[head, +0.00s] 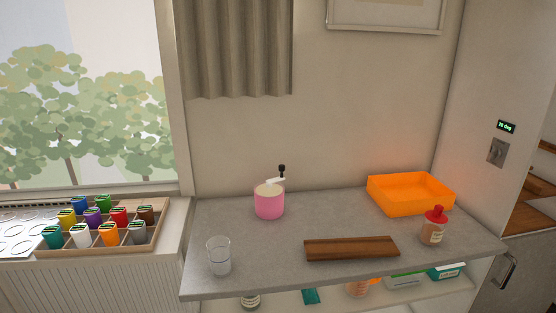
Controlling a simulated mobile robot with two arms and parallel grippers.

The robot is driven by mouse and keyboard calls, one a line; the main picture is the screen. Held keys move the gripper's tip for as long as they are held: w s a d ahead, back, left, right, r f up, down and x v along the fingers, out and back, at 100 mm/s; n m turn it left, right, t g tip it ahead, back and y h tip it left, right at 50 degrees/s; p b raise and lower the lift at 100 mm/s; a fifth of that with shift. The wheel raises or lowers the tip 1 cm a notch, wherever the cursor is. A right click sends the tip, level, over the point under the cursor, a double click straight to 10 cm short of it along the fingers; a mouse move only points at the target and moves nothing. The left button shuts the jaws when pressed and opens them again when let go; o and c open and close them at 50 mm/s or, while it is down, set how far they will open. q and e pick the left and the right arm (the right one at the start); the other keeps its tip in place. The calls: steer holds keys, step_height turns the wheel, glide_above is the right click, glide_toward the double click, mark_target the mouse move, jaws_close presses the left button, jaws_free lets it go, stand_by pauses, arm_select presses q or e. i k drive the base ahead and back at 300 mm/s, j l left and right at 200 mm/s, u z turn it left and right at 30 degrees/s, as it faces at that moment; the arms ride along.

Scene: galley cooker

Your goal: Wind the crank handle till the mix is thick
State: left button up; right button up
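The pink pot (269,204) stands upright near the back of the grey counter, left of its middle. A pale mix or lid surface shows at its top. The crank (275,182) is a white arm across the pot's top, pointing to the right, with an upright black handle knob (282,170) at its end. How thick the mix is cannot be told from here. Neither of my grippers shows in the head view, and nothing is seen touching the crank.
On the grey counter (210,276) are a clear glass (218,257) at front left, a brown wooden board (351,249) at front middle, an orange tray (411,194) at back right and a red-capped bottle (433,227) at right. A divided box (150,244) of coloured pots stands left.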

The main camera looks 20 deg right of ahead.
mark_target(281, 168)
steer(key=i+l, duration=0.65)
steer(key=i, duration=0.2)
steer(key=l+z, duration=0.05)
